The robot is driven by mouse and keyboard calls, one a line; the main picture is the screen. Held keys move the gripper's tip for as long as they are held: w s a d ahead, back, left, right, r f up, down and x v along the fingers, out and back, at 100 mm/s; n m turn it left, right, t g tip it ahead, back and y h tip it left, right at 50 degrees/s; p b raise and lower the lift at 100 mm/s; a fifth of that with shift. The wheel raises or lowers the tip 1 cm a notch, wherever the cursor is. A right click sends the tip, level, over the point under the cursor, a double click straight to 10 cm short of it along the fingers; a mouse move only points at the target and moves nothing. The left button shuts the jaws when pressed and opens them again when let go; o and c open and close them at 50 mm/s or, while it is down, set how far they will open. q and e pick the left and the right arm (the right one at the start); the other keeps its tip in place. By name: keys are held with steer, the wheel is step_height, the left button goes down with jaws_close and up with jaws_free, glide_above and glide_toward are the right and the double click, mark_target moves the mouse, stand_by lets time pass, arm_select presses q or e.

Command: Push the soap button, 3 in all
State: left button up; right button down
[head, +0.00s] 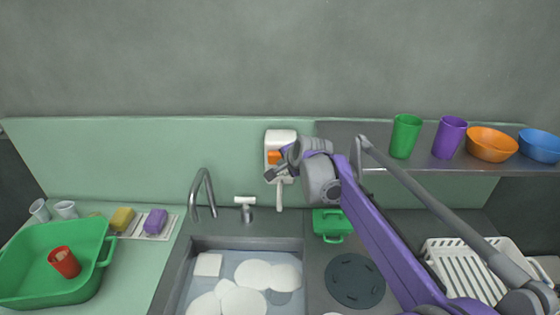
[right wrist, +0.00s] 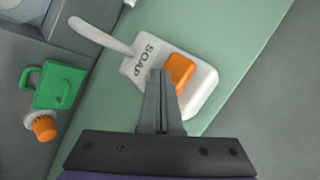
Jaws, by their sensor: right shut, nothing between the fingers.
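The white soap dispenser (head: 281,138) is fixed to the green backsplash above the sink, and its nozzle hangs down. Its orange button (head: 273,157) is partly hidden by my right gripper in the head view. In the right wrist view the dispenser (right wrist: 204,98) shows the word SOAP and the orange button (right wrist: 179,70). My right gripper (head: 271,177) is shut and empty, in front of the dispenser. In the right wrist view its fingertips (right wrist: 159,75) overlap the button's edge; I cannot tell whether they touch it. My left gripper is not in view.
The sink (head: 237,240) holds white plates and water below a grey faucet (head: 203,190). A green tub (head: 50,290) with a red cup stands left. A shelf (head: 375,160) with cups and bowls is at right. A white dish rack (head: 468,275) stands below it.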

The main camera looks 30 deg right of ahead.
steer(key=shift+w+d, duration=0.3)
steer(key=shift+w, duration=0.15)
stand_by(0.5)
steer(key=shift+s+a, duration=0.35)
steer(key=shift+s, duration=0.25)
steer(key=shift+s+a, duration=0.25)
steer(key=shift+s, duration=0.2)
steer(key=s+a, duration=0.1)
steer(key=s, duration=0.1)
steer(key=s+a, duration=0.1)
steer(key=s, duration=0.1)
steer(key=shift+s+a, duration=0.1)
steer(key=shift+a, duration=0.25)
stand_by(2.4)
